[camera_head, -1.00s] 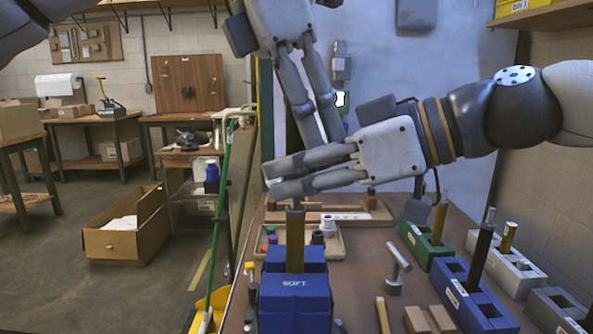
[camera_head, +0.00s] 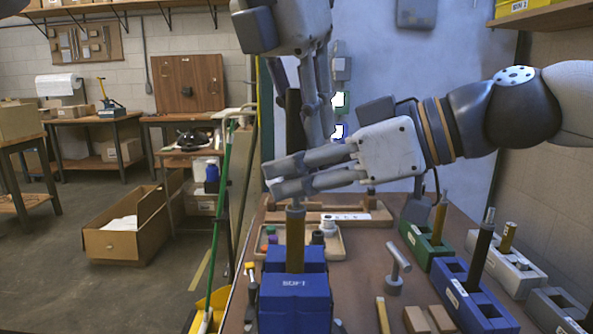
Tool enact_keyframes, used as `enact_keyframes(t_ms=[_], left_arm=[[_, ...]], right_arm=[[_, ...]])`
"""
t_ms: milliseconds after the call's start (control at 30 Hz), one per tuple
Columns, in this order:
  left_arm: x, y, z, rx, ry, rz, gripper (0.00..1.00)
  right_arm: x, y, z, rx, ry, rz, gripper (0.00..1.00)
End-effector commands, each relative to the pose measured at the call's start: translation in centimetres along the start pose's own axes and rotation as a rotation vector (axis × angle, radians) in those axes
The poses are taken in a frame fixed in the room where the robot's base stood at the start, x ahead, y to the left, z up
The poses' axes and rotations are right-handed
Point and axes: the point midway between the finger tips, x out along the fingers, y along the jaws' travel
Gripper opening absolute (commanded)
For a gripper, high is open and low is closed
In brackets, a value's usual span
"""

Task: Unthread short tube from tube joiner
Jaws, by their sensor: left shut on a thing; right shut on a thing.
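A brass tube (camera_head: 295,243) stands upright in a blue soft-jaw vise (camera_head: 293,303). A grey fitting (camera_head: 295,205), seemingly the tube joiner, sits on its top end. My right gripper (camera_head: 284,177) comes in from the right and is shut around the joiner; its fingers hide most of it. A dark upright tube (camera_head: 293,118), seemingly the short tube, rises above the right gripper's fingers, in line with the brass tube. My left gripper (camera_head: 312,138) points down from above, shut on the dark tube, with fingers on both sides. Where tube and joiner meet is hidden.
A tray of small coloured parts (camera_head: 330,255) lies behind the vise. A metal T-shaped tool (camera_head: 397,268) stands to its right. Green (camera_head: 428,247), blue (camera_head: 470,293) and grey (camera_head: 515,268) holders with upright tubes line the right side. Bench room around the vise is tight.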

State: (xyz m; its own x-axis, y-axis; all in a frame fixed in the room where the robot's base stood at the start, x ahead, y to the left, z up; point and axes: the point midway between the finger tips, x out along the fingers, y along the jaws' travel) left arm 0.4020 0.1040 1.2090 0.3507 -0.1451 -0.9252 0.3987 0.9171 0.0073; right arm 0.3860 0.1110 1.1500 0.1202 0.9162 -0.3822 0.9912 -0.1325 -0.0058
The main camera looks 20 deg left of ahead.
Motion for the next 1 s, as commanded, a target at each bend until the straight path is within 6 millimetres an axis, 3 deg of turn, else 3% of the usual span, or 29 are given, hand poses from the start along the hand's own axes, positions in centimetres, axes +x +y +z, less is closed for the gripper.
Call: enact_keyframes(t_ms=[167, 433, 767, 900, 933, 1000], left_arm=[[0.0, 0.4, 0.1, -0.026, -0.003, 0.018, 0.00], [-0.2, 1.3, -0.1, -0.522, -0.003, 0.229, 0.00], [-0.2, 1.4, -0.2, -0.601, -0.001, 0.262, 0.00], [-0.5, 1.7, -0.6, -0.901, -0.005, 0.391, 0.00], [-0.5, 1.8, -0.7, -0.913, -0.001, 0.393, 0.12], [-0.5, 1.8, -0.7, -0.906, 0.000, 0.387, 0.00]], right_arm=[[-0.1, -0.1, -0.1, -0.003, 0.001, -0.002, 0.00], [-0.1, -0.1, -0.1, -0.003, 0.001, -0.002, 0.00], [-0.1, -0.1, -0.1, -0.003, 0.001, -0.002, 0.00], [-0.1, -0.1, -0.1, -0.003, 0.001, -0.001, 0.00], [-0.1, -0.1, -0.1, -0.003, 0.001, -0.001, 0.00], [-0.1, -0.1, -0.1, -0.002, 0.001, -0.001, 0.00]])
